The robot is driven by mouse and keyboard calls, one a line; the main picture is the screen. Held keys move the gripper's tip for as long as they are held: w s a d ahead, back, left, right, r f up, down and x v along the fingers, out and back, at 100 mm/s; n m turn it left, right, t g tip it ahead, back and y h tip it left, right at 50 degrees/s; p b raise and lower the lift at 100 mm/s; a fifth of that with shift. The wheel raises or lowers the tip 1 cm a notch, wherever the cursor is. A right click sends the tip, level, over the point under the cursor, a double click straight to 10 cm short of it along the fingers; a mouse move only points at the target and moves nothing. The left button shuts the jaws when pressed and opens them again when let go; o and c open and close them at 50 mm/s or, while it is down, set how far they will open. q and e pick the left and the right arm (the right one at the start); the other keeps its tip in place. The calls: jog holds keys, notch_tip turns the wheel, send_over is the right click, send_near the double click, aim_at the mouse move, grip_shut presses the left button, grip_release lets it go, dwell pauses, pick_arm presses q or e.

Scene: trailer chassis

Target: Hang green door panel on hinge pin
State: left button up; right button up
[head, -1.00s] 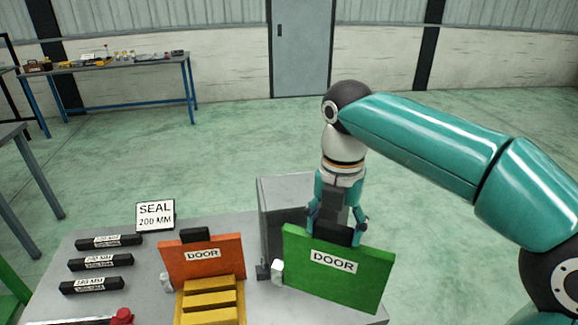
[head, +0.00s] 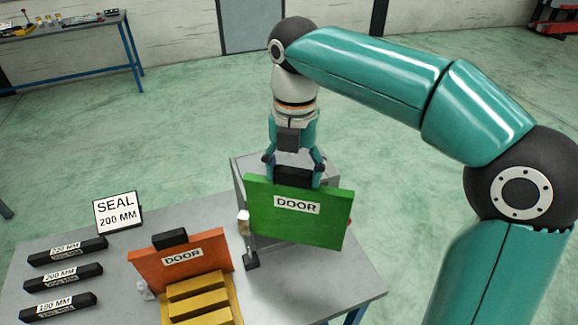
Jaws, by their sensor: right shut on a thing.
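The green door panel (head: 320,230), labelled DOOR, stands upright, slightly tilted in the picture, in front of a grey box-like body (head: 238,178). My right gripper (head: 294,174) is shut on the black handle (head: 292,175) at the panel's top edge. A pale hinge sleeve (head: 243,218) shows at the panel's left edge. Below it a small dark bracket (head: 251,261) sits on the table, with a thin post rising toward the sleeve. I cannot tell whether the sleeve is around a pin or apart from it. The left gripper is not in view.
An orange door panel (head: 205,249) with a black handle stands left, behind a yellow stepped block (head: 200,300). The grey table (head: 330,285) is bare at front right.

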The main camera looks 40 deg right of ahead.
jog(key=shift+a+r, duration=0.1)
dwell(0.3)
jog(key=shift+f+b, duration=3.85)
jog(key=shift+f, duration=2.05)
jog(key=o, duration=1.9)
jog(key=shift+c, duration=0.2)
